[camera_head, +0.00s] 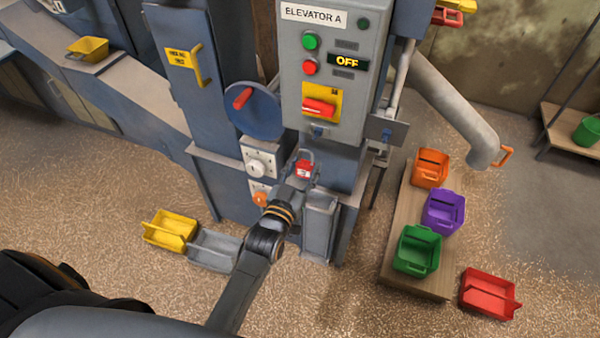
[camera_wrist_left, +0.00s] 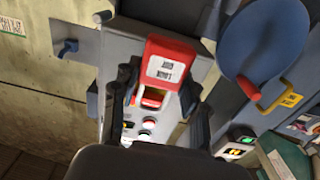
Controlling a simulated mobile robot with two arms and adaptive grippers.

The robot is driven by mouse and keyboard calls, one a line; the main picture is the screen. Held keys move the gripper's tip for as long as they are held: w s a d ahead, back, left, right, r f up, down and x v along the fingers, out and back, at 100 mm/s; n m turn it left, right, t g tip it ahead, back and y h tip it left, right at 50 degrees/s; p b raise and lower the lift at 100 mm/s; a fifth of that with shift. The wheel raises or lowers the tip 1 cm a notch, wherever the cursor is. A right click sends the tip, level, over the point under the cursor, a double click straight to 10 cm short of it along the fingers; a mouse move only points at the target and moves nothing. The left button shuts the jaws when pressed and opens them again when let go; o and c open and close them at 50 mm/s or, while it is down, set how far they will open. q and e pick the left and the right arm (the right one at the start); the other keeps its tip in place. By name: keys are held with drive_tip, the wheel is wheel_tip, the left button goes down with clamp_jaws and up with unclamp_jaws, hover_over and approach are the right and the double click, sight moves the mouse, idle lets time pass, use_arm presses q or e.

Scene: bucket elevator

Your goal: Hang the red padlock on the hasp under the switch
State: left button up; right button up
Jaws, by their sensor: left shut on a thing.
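The red padlock (camera_head: 304,169) with a white label and a grey shackle is held by my left gripper (camera_head: 299,178), which is shut on its body. The shackle points up in the head view. The padlock also shows in the left wrist view (camera_wrist_left: 172,60), between the dark fingers. The switch (camera_head: 319,108) has a red handle on a yellow plate on the grey control box. The small blue hasp (camera_head: 318,131) sits just below it. The padlock is below and slightly left of the hasp in the head view, apparently apart from it. My right gripper is not in view.
The control box (camera_head: 325,60) reads OFF and has green and red buttons. A blue handwheel (camera_head: 254,110) with a red knob stands close on the left. A grey side plate (camera_head: 388,132) is at the right. Coloured bins stand on a wooden pallet (camera_head: 394,268).

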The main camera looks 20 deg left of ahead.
use_arm(q)
drive_tip(key=shift+w+a, duration=0.1)
drive_tip(key=shift+w, duration=0.6)
drive_tip(key=shift+w+b, duration=0.65)
drive_tip(key=shift+w, duration=0.55)
drive_tip(key=shift+w+b, duration=0.25)
drive_tip(key=shift+b, duration=0.05)
drive_tip(key=shift+r, duration=0.1)
drive_tip(key=shift+p, duration=0.35)
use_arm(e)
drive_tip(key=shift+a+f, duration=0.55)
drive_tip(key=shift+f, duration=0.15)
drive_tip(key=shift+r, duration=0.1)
use_arm(q)
drive_tip(key=shift+w, duration=0.2)
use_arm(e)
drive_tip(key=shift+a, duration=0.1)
